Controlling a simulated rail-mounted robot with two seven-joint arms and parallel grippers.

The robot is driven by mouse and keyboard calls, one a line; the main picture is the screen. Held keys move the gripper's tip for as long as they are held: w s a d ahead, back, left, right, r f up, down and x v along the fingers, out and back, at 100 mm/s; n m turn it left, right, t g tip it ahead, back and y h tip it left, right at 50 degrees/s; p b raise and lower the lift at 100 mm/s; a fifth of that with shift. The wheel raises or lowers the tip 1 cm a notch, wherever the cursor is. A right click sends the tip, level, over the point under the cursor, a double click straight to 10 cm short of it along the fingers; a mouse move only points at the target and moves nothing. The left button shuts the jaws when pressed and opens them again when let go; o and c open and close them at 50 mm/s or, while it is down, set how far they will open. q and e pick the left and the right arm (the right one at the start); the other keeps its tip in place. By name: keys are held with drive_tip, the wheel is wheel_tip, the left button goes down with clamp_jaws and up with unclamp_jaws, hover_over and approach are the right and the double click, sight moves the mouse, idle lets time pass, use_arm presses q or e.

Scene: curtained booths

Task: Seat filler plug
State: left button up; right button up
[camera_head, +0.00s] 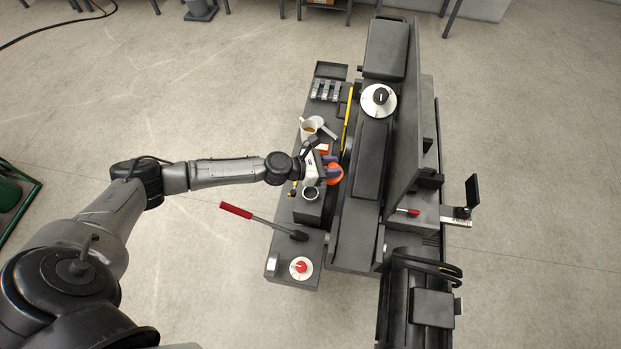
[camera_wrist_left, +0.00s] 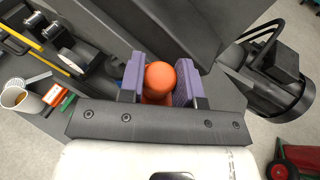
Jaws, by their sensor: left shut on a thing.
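My left gripper (camera_head: 329,168) is over the machine's side ledge. In the left wrist view its purple-padded fingers (camera_wrist_left: 160,85) are shut on an orange, round-topped plug (camera_wrist_left: 160,76). The orange plug also shows in the head view (camera_head: 335,175), partly covered by the gripper. A dark round fitting with a bright ring (camera_head: 311,192) sits on the ledge just below the gripper in the picture; I cannot tell whether it is the plug's seat. The plug's lower end is hidden, and I cannot tell whether it touches anything. My right gripper is in neither view.
The grey machine (camera_head: 372,150) rises right of the gripper. A white cup of brown liquid (camera_head: 309,129) stands above it in the picture, beside a yellow rod (camera_head: 348,118). A red-handled lever (camera_head: 237,210) sticks out lower left, near a red knob (camera_head: 301,267). Open floor lies left.

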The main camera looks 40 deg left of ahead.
use_arm(q)
drive_tip(key=s+a+f+m+g+h+b, duration=0.1)
drive_tip(key=s+a+f+b, duration=0.1)
drive_tip(key=a+f+b, duration=0.2)
wheel_tip(320, 180, down, 4)
drive_tip(key=shift+a+f+m+h+b, duration=0.15)
drive_tip(key=shift+a+m+h+b, duration=0.2)
drive_tip(key=shift+a, duration=0.85)
drive_tip(key=shift+g, duration=0.3)
wheel_tip(320, 180, down, 6)
drive_tip(key=b, duration=0.4)
drive_tip(key=shift+s+a, duration=0.1)
drive_tip(key=shift+p, duration=0.4)
